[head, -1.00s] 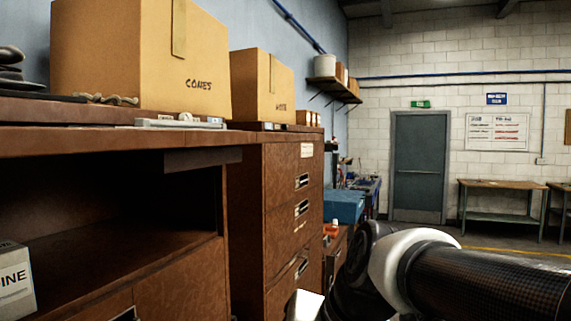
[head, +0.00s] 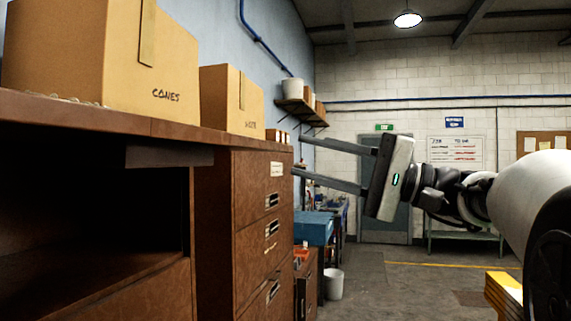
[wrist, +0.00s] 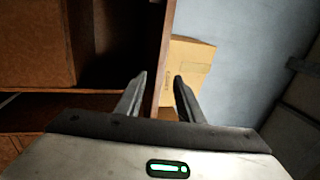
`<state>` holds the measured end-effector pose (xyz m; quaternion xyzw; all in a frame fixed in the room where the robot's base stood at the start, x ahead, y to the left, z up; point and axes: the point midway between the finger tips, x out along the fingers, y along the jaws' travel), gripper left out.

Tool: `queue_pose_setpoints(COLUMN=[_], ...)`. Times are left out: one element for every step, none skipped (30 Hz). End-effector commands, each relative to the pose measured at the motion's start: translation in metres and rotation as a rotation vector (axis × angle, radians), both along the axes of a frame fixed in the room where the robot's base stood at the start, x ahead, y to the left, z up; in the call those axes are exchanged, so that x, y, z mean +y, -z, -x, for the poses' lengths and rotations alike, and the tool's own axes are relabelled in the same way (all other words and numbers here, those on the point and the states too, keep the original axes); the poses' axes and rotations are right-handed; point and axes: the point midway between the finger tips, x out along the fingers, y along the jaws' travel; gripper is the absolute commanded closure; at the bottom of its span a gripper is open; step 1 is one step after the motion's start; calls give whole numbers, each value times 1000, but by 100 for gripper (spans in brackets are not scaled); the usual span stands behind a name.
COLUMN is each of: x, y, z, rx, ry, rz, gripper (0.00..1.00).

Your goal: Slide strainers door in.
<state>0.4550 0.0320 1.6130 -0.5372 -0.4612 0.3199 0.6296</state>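No label naming the strainers door is readable. A dark flat panel (head: 155,157) juts out under the brown worktop, at the top of the open compartment (head: 90,190); it may be that door, but I cannot tell for sure. My gripper (head: 297,155) is open and empty, raised in front of the tall drawer cabinet, fingers pointing left. It appears apart from the furniture. In the wrist view, the open fingers (wrist: 160,97) frame a brown edge and a cardboard box (wrist: 187,65) beyond; the dark compartment (wrist: 120,40) lies left of them.
Two cardboard boxes (head: 75,50) (head: 230,100) stand on top of the furniture. The tall brown drawer cabinet (head: 255,235) stands right of the compartment. Farther back are a blue case (head: 314,228) and a white bin (head: 333,284). Open floor (head: 400,285) lies to the right.

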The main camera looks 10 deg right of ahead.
Motion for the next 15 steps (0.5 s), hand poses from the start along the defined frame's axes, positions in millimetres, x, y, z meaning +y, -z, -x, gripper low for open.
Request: queue_pose_setpoints(x=[3,5,8,10,13,17,20,24,28,31,35,39,42,46,50], y=[-2,-2,-3,-4,-5,-6,-7,-7,-9,-10,-10,-12,-12,-13,-14], z=[-1,-2,-3,-4,-5,-7,-8,-9,-11,-13,-14,-16,-17,-19,-20], rx=[0,0,1,1,1,2,2,2,2,2,2,2,2,2,2], ry=[-1,-1,-1,-1,-1,-1,0,-1,-1,0,0,-1,0,0,-1], rz=[0,0,0,1,1,0,0,0,0,0,0,0,0,0,1], gripper=[66,66,66,66,66,66,66,66,66,66,66,66,66,66,66])
